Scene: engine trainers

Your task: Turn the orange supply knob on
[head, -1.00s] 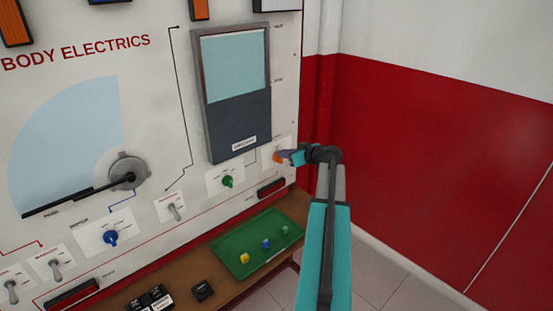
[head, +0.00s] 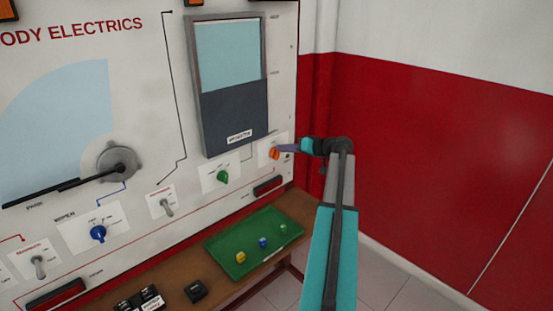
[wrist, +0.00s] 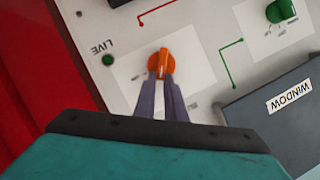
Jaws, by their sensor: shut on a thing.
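The orange supply knob (head: 274,154) sits on a white label plate at the right end of the panel's lower row. In the wrist view the orange knob (wrist: 161,63) shows its top, with its pointer near upright in the picture. My gripper (wrist: 161,78) has its two grey-purple fingers on either side of the knob's near end, shut on it. In the head view my gripper (head: 283,151) reaches the knob from the right. The fingertips hide the knob's lower part, and its printed position marks cannot be read.
A green knob (head: 222,177) is left of the orange one. The window unit (head: 235,115) is above it. A small green lamp marked LIVE (wrist: 107,60) is beside the plate. A green tray (head: 228,262) with small coloured pieces lies on the shelf below. A red wall (head: 430,170) is at right.

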